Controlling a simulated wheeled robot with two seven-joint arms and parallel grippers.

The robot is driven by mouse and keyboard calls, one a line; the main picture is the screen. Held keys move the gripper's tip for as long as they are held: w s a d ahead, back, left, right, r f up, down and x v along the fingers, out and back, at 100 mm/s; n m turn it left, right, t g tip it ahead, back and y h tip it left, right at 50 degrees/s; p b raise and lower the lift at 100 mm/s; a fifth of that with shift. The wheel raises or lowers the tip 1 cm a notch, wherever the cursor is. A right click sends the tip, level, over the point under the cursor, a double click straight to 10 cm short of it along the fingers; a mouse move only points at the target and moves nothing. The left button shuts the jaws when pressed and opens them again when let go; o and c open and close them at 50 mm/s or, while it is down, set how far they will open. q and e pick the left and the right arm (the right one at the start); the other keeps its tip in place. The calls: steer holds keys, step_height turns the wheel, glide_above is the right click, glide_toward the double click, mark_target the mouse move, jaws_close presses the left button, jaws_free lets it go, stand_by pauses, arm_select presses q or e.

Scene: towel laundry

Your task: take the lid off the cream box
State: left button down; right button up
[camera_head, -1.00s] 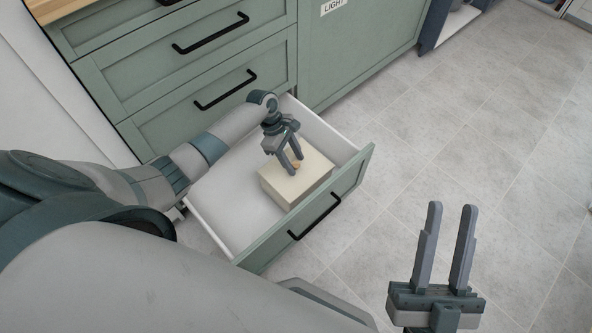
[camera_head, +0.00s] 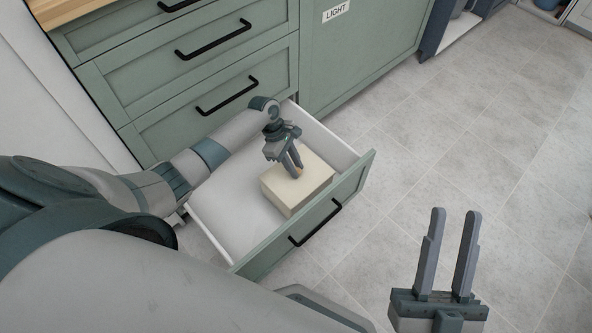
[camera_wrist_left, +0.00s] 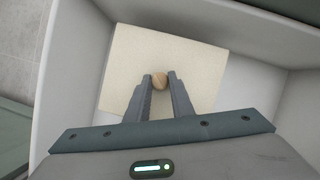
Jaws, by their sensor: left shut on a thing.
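The cream box (camera_head: 312,186) sits in the open bottom drawer, toward its front right corner. Its lid (camera_wrist_left: 205,62) fills the middle of the left wrist view, with a round wooden knob (camera_wrist_left: 159,80) on top. My left gripper (camera_head: 296,172) reaches down over the box and is shut on the knob; the knob shows between the fingertips in the left wrist view. In the head view the fingers mostly hide the knob. The lid looks seated on the box; I see no gap. My right gripper (camera_head: 454,213) is empty, its fingers apart, above the floor at the lower right.
The rest of the drawer floor is bare. The grey tiled floor (camera_head: 470,130) to the right is clear.

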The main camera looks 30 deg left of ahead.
arm_select(q)
steer(key=shift+r, duration=0.15)
